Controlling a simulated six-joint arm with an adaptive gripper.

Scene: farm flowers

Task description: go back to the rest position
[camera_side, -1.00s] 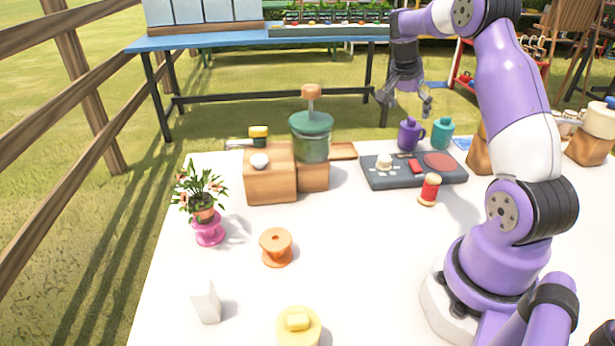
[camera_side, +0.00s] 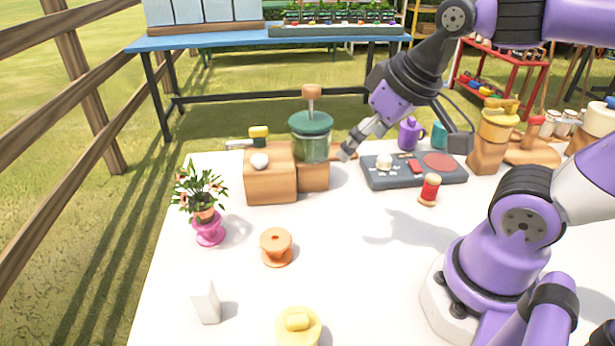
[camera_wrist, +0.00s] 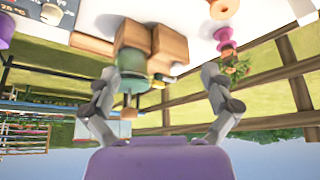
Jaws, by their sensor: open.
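My gripper (camera_side: 352,148) hangs in the air above the white table, just right of the green-lidded jar (camera_side: 312,140) in the side view. In the wrist view my gripper (camera_wrist: 158,108) shows its two grey fingers spread wide with nothing between them. That view is upside down, with the jar (camera_wrist: 131,75) and the wooden blocks (camera_wrist: 152,42) beyond the fingers.
A potted plant (camera_side: 204,206) on a pink stand, an orange spool (camera_side: 276,246), a white block (camera_side: 207,303) and a yellow piece (camera_side: 298,328) stand at left and front. The middle front is clear.

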